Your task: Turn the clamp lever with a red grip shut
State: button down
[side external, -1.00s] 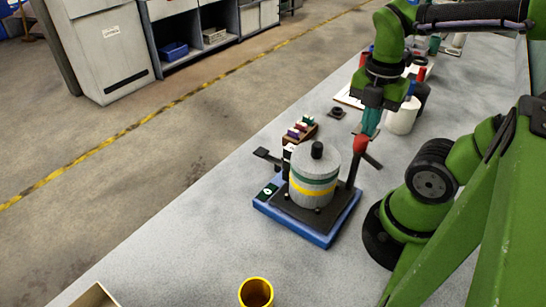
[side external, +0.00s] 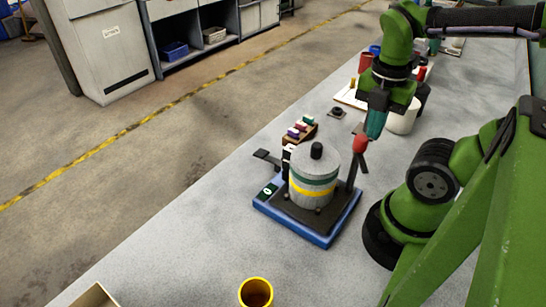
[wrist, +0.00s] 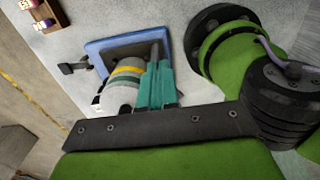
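The clamp stands on a blue-edged base (side external: 325,238), around a grey canister (side external: 313,175) with green and yellow bands. The lever's red grip (side external: 360,143) is at the canister's upper right, with a dark bar below it. My gripper (side external: 375,134) points down just above and right of the red grip; I cannot tell whether they touch. In the wrist view the teal fingers (wrist: 156,86) lie close together, with the canister (wrist: 125,82) and blue base (wrist: 90,47) beyond. The red grip is hidden there.
A small rack with coloured pieces (side external: 302,128) stands behind the clamp. A white container (side external: 403,118) is behind my gripper. A yellow cup (side external: 256,292) stands at the front. The bench left of the cup is mostly clear, apart from a box corner (side external: 95,296).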

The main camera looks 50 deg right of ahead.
notch_tip(320, 180, up, 6)
jog(key=shift+s+d, duration=0.2)
jog(key=shift+d, duration=0.1)
dwell(0.5)
